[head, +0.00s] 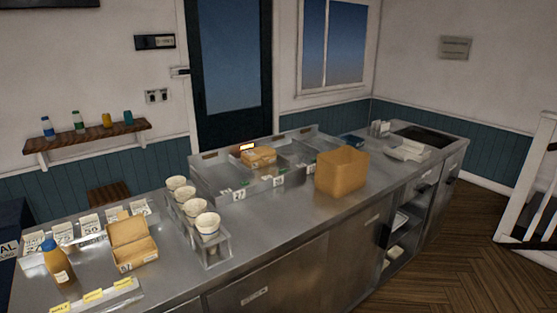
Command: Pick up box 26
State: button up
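No label can be clearly read as 26. An open cardboard box (130,243) with a raised lid stands on the steel counter at the left; a small number on its front is too blurred to read surely. A closed orange-brown box (258,156) sits in the steel tray unit (213,185) at the back of the counter. A larger plain tan box or bag (341,172) stands upright right of that unit, with no number visible on it. My gripper is not in view, and nothing is seen holding any of these boxes.
A rack with several cups (208,222) stands between the open box and the tray unit. Wooden floor (455,260) is free at right.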

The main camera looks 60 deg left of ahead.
aim_at(258, 165)
jog(key=u, duration=0.05)
jog(key=i, duration=2.15)
jog(key=u, duration=2.1)
